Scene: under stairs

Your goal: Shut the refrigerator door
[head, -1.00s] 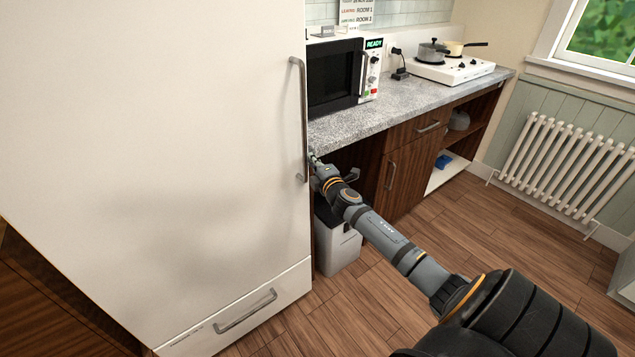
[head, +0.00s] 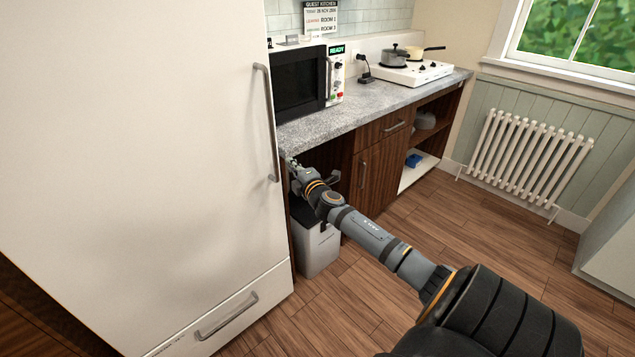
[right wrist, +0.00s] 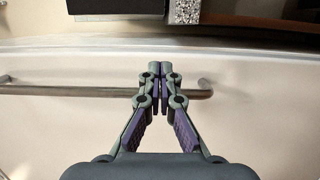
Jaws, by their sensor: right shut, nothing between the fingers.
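The refrigerator door (head: 130,150) is a large white panel filling the left of the head view. Its right edge lines up with the drawer front below, and I see no open gap, so it looks shut or nearly so. Its long grey handle (head: 271,125) runs down near the right edge. My right gripper (head: 291,163) is shut and empty at the door's right edge, beside the handle's lower end. In the right wrist view its closed fingertips (right wrist: 160,68) overlap the handle (right wrist: 60,90) in front of the white door (right wrist: 60,125); contact is unclear. My left gripper is out of view.
A granite counter (head: 365,108) with a microwave (head: 303,82) and a white hob (head: 412,73) extends right of the refrigerator. A white bin (head: 316,248) stands below the counter. A radiator (head: 525,160) is on the far wall. Wooden floor (head: 450,225) is clear between.

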